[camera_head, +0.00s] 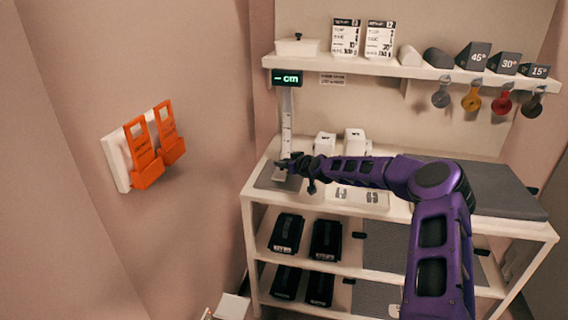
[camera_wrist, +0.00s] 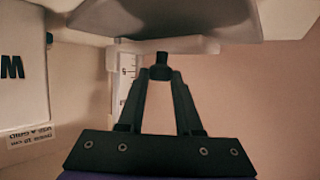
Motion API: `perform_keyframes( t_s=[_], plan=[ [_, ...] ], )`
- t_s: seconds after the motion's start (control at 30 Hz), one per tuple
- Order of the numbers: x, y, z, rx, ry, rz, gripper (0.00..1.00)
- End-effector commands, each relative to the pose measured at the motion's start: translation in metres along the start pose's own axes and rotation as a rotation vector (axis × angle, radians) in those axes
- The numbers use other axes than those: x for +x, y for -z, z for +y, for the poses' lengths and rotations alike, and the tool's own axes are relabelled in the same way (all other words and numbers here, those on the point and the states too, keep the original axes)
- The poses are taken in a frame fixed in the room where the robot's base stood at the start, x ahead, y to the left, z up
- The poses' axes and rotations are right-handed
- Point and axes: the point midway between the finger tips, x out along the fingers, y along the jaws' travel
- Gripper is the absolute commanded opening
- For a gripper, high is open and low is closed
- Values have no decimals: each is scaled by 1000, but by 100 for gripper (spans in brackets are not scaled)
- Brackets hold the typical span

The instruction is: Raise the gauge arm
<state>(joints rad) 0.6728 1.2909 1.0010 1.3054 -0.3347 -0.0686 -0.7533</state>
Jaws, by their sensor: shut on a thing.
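The gauge is a white vertical scale (camera_head: 287,120) with tick marks, standing at the left end of the bench. Its dark display (camera_head: 286,77) reads "-- cm" in green at the top. In the wrist view part of the scale (camera_wrist: 127,80) shows left of my fingers. A pale horizontal bar (camera_wrist: 190,46), which looks like the gauge arm, crosses in front of the scale. My gripper (camera_wrist: 160,70) is shut on a small dark knob (camera_wrist: 161,58) just under this bar. In the head view my gripper (camera_head: 290,165) is low beside the scale, and the arm's outline there is mostly hidden.
A wide grey surface (camera_wrist: 165,14) hangs close above the bar. White boxes (camera_head: 354,142) stand on the bench right of the scale. The shelf (camera_head: 400,70) above holds cards and angled blocks. Orange holders (camera_head: 150,150) are on the left wall. A dark pad (camera_head: 490,190) covers the bench's right side.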

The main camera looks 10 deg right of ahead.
Motion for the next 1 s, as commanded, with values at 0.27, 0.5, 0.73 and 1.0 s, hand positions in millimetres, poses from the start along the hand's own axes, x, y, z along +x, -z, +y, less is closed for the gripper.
perform_keyframes(
  t_s=[0.27,0.5,0.73,1.0],
  plan=[
    [0,0,0,0,0,0,0],
    [0,0,0,0,0,0,0],
    [-5,13,0,-3,-1,1,0],
    [-29,70,1,-7,-3,2,0]
  ],
)
